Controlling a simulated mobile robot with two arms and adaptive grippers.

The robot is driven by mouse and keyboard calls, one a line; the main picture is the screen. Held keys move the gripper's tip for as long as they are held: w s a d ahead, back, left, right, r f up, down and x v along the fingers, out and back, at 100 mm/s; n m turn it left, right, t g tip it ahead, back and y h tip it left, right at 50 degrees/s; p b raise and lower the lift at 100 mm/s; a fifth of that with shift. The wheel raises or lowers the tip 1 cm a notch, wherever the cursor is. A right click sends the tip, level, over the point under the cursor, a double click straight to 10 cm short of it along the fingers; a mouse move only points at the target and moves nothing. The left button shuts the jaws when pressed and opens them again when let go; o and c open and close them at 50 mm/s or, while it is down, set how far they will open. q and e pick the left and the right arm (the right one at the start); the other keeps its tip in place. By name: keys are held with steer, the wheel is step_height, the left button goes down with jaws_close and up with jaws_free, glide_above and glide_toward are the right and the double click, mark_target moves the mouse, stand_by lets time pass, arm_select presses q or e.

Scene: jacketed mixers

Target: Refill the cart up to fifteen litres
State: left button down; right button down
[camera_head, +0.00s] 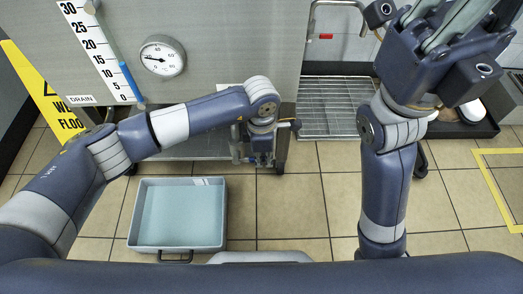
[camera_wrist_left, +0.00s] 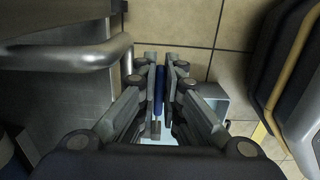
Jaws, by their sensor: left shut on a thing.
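A level scale (camera_head: 96,45) marked 0 to 30 stands on the grey vessel front (camera_head: 225,45). Its blue column (camera_head: 130,82) ends between the 10 and 15 marks. My left gripper (camera_head: 262,157) is low in front of the vessel. In the left wrist view, my left gripper (camera_wrist_left: 162,72) is shut on a blue handle (camera_wrist_left: 158,90), which stands between its fingers.
A round dial (camera_head: 162,57) is beside the scale, and a DRAIN label (camera_head: 83,99) is below it. A grey-blue tub (camera_head: 222,216) sits on the tiled floor. A yellow wet-floor sign (camera_head: 42,90) stands left. A metal grate (camera_head: 335,110) and black tray (camera_head: 483,126) are right.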

arm_select(q)
steer(key=shift+f+y, duration=0.5)
steer(key=shift+y, duration=0.2)
steer(key=c, duration=1.7)
jaws_free()
steer(key=shift+d, duration=0.1)
steer(key=shift+r, duration=0.1)
steer(key=r, duration=0.7)
steer(key=d+r, duration=0.1)
steer(key=r, duration=0.3)
steer(key=shift+r, duration=0.35)
